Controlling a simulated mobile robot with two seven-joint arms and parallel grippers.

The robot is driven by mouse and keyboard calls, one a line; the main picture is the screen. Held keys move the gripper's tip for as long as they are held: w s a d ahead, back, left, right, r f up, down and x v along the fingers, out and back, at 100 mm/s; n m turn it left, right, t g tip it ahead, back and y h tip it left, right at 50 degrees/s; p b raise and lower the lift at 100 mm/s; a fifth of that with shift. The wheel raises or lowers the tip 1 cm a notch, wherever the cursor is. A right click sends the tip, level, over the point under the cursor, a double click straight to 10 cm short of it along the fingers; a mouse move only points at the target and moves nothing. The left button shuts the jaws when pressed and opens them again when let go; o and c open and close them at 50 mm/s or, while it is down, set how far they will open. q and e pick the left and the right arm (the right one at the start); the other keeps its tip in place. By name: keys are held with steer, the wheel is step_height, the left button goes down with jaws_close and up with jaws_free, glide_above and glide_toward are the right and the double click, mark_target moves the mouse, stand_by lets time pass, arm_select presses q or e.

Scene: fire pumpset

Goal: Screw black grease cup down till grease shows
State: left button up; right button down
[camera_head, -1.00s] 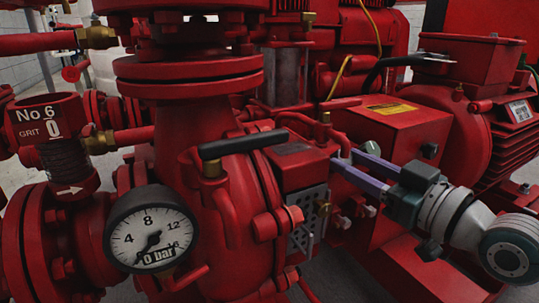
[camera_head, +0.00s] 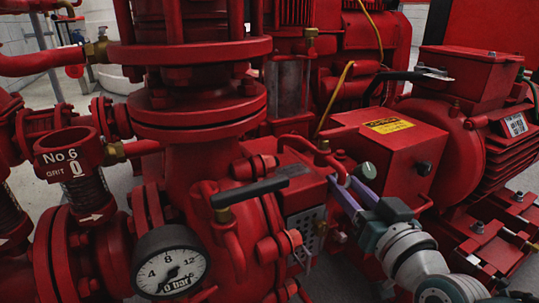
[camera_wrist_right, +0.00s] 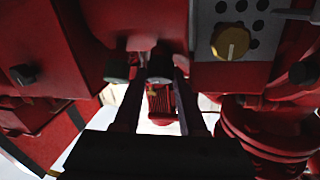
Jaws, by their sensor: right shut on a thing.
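The black grease cup (camera_wrist_right: 160,68) hangs under the red bearing housing in the right wrist view, between the two fingers of my right gripper (camera_wrist_right: 158,78). The fingers are closed around its sides. A similar dark green cup (camera_wrist_right: 116,70) sits just left of the fingers; it also shows in the head view (camera_head: 368,171), beyond the fingertips. In the head view my right gripper (camera_head: 346,186) reaches in from the lower right to the housing's side, and the held cup is hidden there. I cannot see any grease. My left gripper is not in view.
A perforated grey guard (camera_head: 306,228) with a brass knob (camera_wrist_right: 230,42) is close beside the gripper. A red box with a yellow label (camera_head: 388,126) and black knob (camera_head: 424,168) stands to the right. A gauge (camera_head: 171,262) and a black-handled lever (camera_head: 249,192) are left.

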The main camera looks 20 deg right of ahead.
steer(key=shift+m+h, duration=0.4)
steer(key=shift+m, duration=0.1)
steer(key=c, duration=0.7)
jaws_free()
steer(key=shift+c, duration=0.2)
steer(key=s+a+p, duration=0.1)
steer(key=s+p, duration=0.3)
steer(key=s, duration=0.5)
steer(key=shift+s+a+p, duration=0.3)
steer(key=shift+s+a, duration=0.1)
steer(key=shift+r, duration=0.1)
steer(key=shift+r, duration=0.1)
